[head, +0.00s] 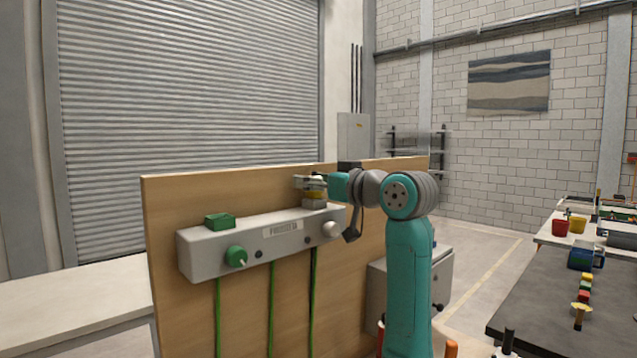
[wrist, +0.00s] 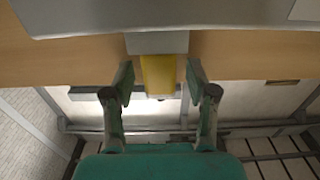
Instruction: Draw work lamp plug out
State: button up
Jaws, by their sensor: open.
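A yellow plug-like block (head: 314,195) stands on the top right of a grey socket box (head: 200,257) fixed to a wooden panel. In the wrist view the yellow block (wrist: 158,70) juts from a grey base (wrist: 157,42). My gripper (head: 311,184) is at this block, with its open fingers (wrist: 160,84) on either side and a gap at each. A round green plug (head: 235,256) and a round pale plug (head: 331,229) are on the box's front. A green piece (head: 219,221) sits on its top left. I cannot tell which one belongs to the work lamp.
The wooden panel (head: 180,205) stands upright behind the box. Several green cables (head: 272,300) hang below it. A second grey box (head: 441,276) is at right, partly behind my arm. A dark-topped table (head: 560,330) with tools stands at far right.

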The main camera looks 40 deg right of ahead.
grip_shut()
jog(key=shift+r, duration=0.15)
jog(key=shift+r, duration=0.7)
jog(key=shift+r, duration=0.15)
jog(key=shift+r, duration=0.65)
jog(key=shift+r, duration=0.2)
jog(key=shift+r, duration=0.6)
